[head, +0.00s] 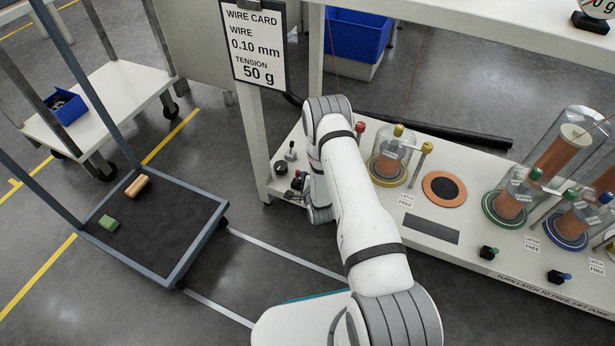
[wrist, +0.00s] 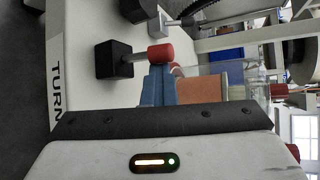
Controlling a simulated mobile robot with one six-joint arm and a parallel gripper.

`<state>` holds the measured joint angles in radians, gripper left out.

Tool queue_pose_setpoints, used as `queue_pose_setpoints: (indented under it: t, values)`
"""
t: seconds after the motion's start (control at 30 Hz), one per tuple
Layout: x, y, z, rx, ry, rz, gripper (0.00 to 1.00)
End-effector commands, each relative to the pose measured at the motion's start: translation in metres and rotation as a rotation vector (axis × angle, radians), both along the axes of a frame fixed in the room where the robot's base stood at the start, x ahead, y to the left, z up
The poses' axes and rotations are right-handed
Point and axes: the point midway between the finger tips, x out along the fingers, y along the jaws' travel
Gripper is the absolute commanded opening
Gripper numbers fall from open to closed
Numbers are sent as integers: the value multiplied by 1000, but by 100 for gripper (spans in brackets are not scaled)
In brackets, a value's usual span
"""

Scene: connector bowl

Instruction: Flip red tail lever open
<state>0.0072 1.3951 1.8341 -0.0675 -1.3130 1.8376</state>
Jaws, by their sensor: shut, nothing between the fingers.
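The red tail lever shows in the wrist view as a black block (wrist: 114,59) with a short grey stem ending in a red cap (wrist: 160,54). The stem points to the right in that view. My gripper (wrist: 160,72) is shut, its blue fingers together and empty, with the tips right at the red cap. I cannot tell whether they touch it. In the head view my arm hides the gripper, and a small black block with red on it (head: 297,183) shows just left of the arm on the bench.
Bell jars with copper spools stand along the bench, the nearest a yellow-ringed jar (head: 391,157). A cart (head: 165,225) stands at left on open floor.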

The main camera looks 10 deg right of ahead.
Motion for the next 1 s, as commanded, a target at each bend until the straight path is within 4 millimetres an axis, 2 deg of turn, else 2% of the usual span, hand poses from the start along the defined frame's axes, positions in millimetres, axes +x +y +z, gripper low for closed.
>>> queue_pose_setpoints:
  t: [0.4, 1.0]
  values:
    - [-9, 10, -1, 0, 0, 10, 0]
    - [2, 0, -9, 1, 0, 2, 0]
